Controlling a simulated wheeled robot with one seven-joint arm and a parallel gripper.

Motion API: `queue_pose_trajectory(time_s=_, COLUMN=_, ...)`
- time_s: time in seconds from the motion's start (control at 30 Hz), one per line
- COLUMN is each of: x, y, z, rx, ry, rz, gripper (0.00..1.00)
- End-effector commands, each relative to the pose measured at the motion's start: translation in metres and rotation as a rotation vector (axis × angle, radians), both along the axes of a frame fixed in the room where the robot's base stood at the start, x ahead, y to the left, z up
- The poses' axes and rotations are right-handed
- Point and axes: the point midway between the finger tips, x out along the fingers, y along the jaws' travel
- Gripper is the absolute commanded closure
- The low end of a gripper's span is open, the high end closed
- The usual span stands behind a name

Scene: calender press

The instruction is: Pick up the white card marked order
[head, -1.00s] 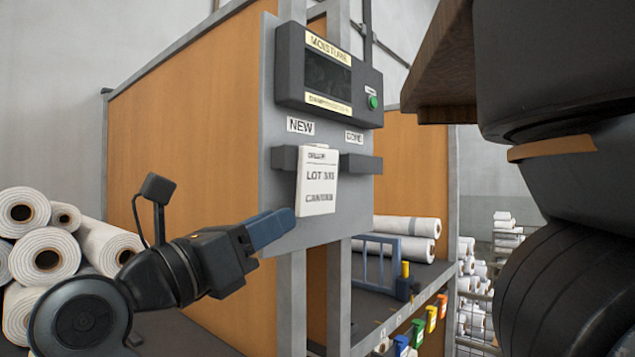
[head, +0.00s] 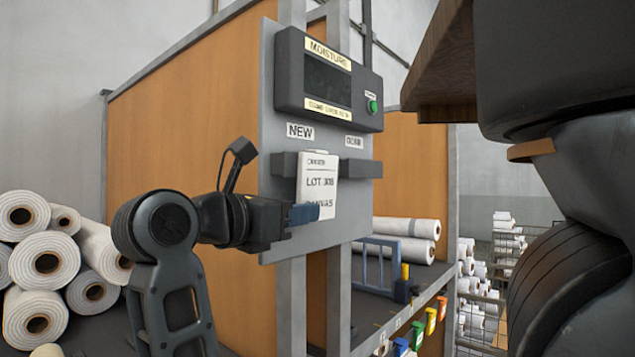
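The white card (head: 318,172) stands upright in the dark grey holder under the NEW label, on the grey panel. Its print shows a small blurred top line, then a LOT number and a line ending in S. My gripper (head: 312,212) is at the lower part of the card, with its blue fingers overlapping the card's lower left in the head view. The fingers show side-on, so I cannot tell whether they are open or closed on the card. They hide part of the lower print.
The dark grey holder (head: 283,164) runs along the panel, its right part under the second label (head: 354,142) empty. A moisture display box (head: 328,80) with a green button (head: 373,106) is above. White rolls (head: 45,257) are stacked at left. A shelf with a blue rack (head: 376,264) lies lower right.

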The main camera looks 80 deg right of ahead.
Motion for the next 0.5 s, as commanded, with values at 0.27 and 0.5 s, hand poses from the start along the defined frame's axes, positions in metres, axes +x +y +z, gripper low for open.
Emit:
queue_pose_trajectory(time_s=0.27, x=-0.0090, y=-0.0138, z=0.0004, rx=0.000, ry=0.000, rz=0.000, gripper=0.73)
queue_pose_trajectory(time_s=0.5, x=-0.0087, y=-0.0136, z=0.0003, rx=0.000, ry=0.000, rz=0.000, gripper=0.82)
